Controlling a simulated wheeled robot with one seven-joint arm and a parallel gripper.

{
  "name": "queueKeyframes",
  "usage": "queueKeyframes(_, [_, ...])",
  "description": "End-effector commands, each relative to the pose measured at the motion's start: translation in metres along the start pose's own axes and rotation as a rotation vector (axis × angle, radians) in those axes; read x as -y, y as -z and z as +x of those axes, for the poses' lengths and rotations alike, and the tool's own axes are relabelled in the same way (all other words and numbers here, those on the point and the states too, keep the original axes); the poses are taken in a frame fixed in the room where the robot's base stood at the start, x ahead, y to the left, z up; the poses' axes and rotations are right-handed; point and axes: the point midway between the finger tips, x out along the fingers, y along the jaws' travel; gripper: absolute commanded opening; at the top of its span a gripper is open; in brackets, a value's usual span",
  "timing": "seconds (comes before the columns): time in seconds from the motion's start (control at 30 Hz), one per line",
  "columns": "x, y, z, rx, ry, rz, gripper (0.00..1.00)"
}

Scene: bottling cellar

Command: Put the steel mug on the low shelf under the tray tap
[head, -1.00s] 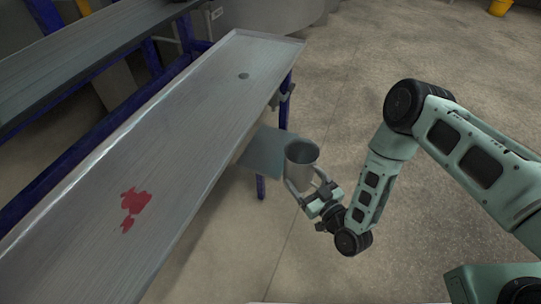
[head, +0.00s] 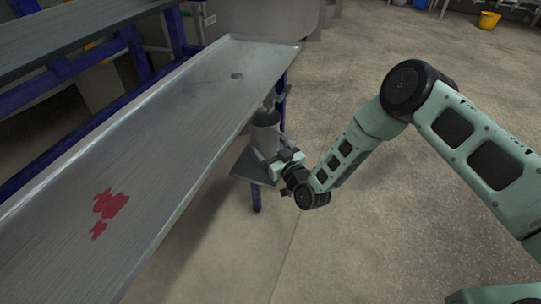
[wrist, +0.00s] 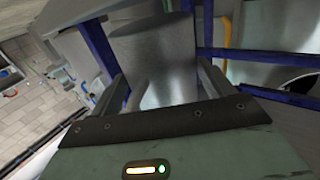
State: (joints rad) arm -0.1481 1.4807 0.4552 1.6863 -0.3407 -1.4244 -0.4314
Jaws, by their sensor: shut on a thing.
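The steel mug (head: 265,131) is a grey metal cylinder, held upright at the edge of the long metal tray (head: 150,130). My gripper (head: 272,160) is shut on it from the right and front. In the wrist view the mug (wrist: 165,75) fills the space between the two fingers. The low shelf (head: 247,167) is a small grey plate below the tray's right edge, partly hidden by my gripper and the mug. The tap (head: 273,98) shows just above the mug at the tray's edge. I cannot tell whether the mug touches the shelf.
A red spill (head: 108,210) and a dark drain hole (head: 237,76) mark the tray. Blue frame legs (head: 256,196) stand under it. The concrete floor (head: 400,230) to the right is clear. A yellow bucket (head: 489,20) stands far back.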

Motion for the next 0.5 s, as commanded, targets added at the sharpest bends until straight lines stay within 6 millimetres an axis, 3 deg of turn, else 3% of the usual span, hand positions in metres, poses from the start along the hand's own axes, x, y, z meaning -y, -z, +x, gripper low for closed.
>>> queueKeyframes(0.1, [0.0002, -0.0142, 0.0036, -0.001, 0.0, 0.002, 0.48])
queueKeyframes(0.5, [0.0003, -0.0151, 0.0033, -0.002, 0.0, 0.0, 0.48])
